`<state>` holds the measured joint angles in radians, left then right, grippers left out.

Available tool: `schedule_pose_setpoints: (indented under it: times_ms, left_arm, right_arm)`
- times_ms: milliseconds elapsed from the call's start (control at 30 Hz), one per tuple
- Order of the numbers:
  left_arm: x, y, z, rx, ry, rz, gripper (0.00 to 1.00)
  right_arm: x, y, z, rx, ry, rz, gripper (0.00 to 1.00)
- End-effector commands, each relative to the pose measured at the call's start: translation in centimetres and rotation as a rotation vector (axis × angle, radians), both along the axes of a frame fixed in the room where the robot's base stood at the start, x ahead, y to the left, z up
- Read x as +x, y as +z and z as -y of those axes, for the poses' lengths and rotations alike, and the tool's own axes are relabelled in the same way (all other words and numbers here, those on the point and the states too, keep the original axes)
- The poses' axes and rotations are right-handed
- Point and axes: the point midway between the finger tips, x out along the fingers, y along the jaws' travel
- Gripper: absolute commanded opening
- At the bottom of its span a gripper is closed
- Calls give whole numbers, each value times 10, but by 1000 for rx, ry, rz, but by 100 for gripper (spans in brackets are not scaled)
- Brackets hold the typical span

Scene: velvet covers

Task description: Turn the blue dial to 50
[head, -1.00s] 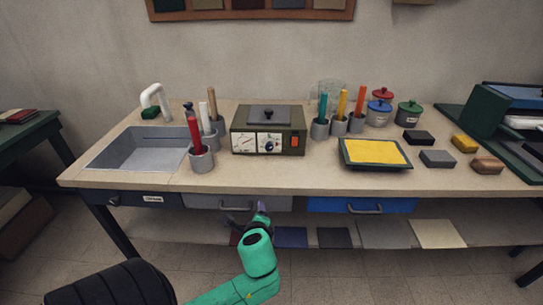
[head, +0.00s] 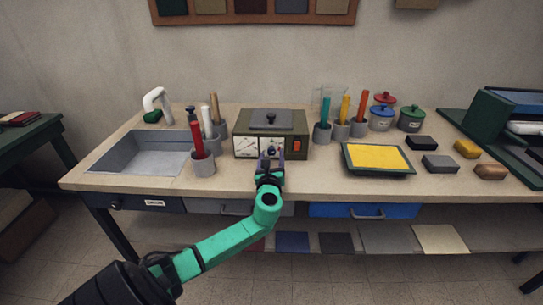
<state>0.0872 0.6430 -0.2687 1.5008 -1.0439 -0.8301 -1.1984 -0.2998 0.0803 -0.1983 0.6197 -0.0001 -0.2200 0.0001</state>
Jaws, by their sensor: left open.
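The olive box (head: 243,121) with a grey lid stands at the back middle of the workbench. Its front has two white panels, a gauge (head: 246,147) on the left and a dial panel on the right, and an orange switch (head: 297,146). The blue dial (head: 271,151) sits on the right panel, small and partly hidden by my gripper. My left gripper (head: 271,158) is open in front of the dial, its fingers around or just before it; I cannot tell whether they touch it. The dial's reading is too small to make out. My right gripper is not in view.
Grey cups with red, white and tan handles (head: 203,164) stand left of the box, beside the sink (head: 130,160). Cups with coloured handles (head: 322,133) and a yellow tray (head: 376,174) are at the right. Drawers (head: 362,211) line the bench front.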

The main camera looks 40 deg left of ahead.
Motion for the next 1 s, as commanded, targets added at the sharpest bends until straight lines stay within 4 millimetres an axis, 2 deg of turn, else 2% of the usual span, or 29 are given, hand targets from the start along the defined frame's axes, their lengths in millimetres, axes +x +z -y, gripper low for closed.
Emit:
schedule_pose_setpoints:
  times_ms: [133,367,400,533,1000]
  left_arm:
    - [11,0,-8,-2,0,1,67]
    - [11,0,-9,-2,0,0,67]
    - [11,0,-8,-2,0,0,51]
    - [11,0,-8,-2,0,0,2]
    - [11,-2,-8,-56,1,41,0]
  right_arm:
    - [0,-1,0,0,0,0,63]
    - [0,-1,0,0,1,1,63]
    - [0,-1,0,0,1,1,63]
    - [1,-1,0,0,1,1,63]
    - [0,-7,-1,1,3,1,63]
